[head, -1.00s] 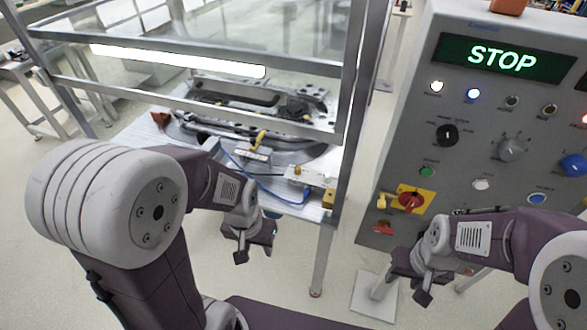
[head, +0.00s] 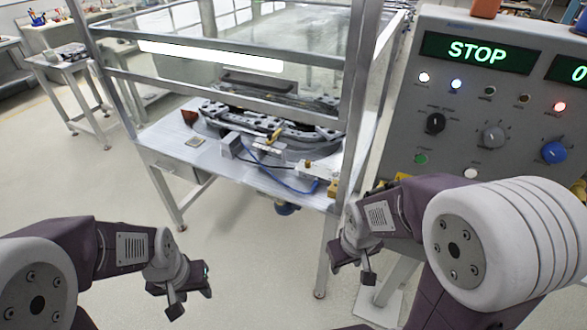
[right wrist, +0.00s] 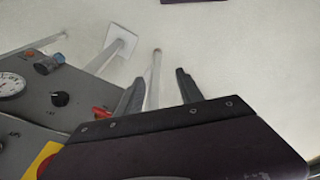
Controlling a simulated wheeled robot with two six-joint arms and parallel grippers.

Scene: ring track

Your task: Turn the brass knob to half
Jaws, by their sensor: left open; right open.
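I cannot make out a knob that is clearly brass. The grey control panel (head: 450,110) at the right carries a black knob (head: 435,123), a grey knob (head: 492,137) and a blue knob (head: 554,152). A small orange-yellow knob-like part (head: 308,163) sits on a block at the table's front right. My left gripper (head: 188,294) is open and empty, low at the left over the floor. My right gripper (head: 355,262) is open and empty, in front of the table's right leg and left of the panel. Its spread fingers show in the right wrist view (right wrist: 158,90), touching nothing.
The table (head: 185,150) bears a dark ring track (head: 265,122) inside a metal-framed guard (head: 352,130). A blue cable (head: 275,178) runs along its front. My right arm covers the panel's lower part. A display reads STOP (head: 478,52). The floor (head: 120,190) at front left is clear.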

